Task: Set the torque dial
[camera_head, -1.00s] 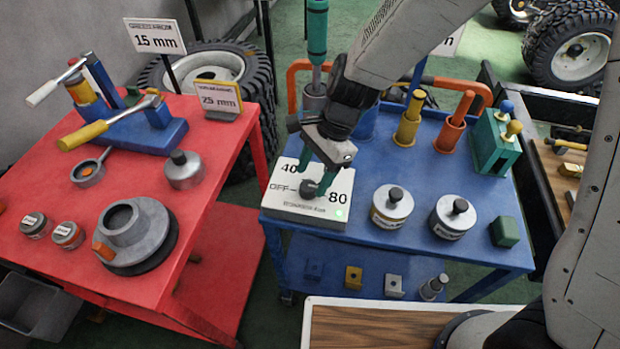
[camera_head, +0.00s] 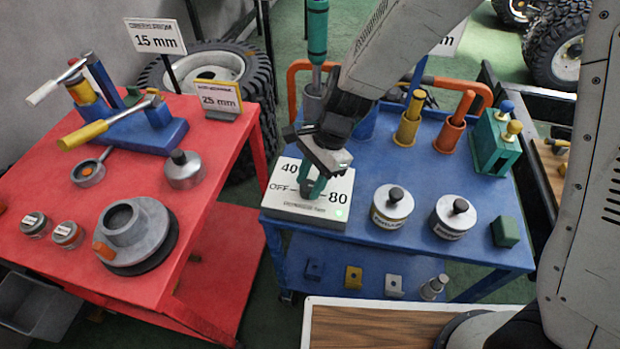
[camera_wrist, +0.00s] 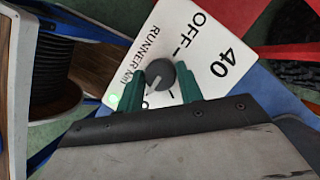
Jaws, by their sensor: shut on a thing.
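The torque dial is a white box (camera_head: 292,215) with a dark round knob (camera_head: 306,188), on the blue cart. It is marked OFF at left, 40 at the upper left and 80 at right; a green light glows at its lower right. My gripper (camera_head: 313,187) points down over it, its teal fingers shut on the knob. In the wrist view the knob (camera_wrist: 160,74) sits between the two fingers (camera_wrist: 160,88). Its pale pointer line runs down-left there, away from OFF, towards a figure mostly hidden by the gripper.
Two silver canisters (camera_head: 391,210) with black knobs stand right of the dial on the blue cart (camera_head: 420,250). Orange and yellow holders (camera_head: 449,135) and a tall teal-handled tool (camera_head: 317,35) stand behind. A red cart (camera_head: 215,150) with tools stands left, across a gap.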

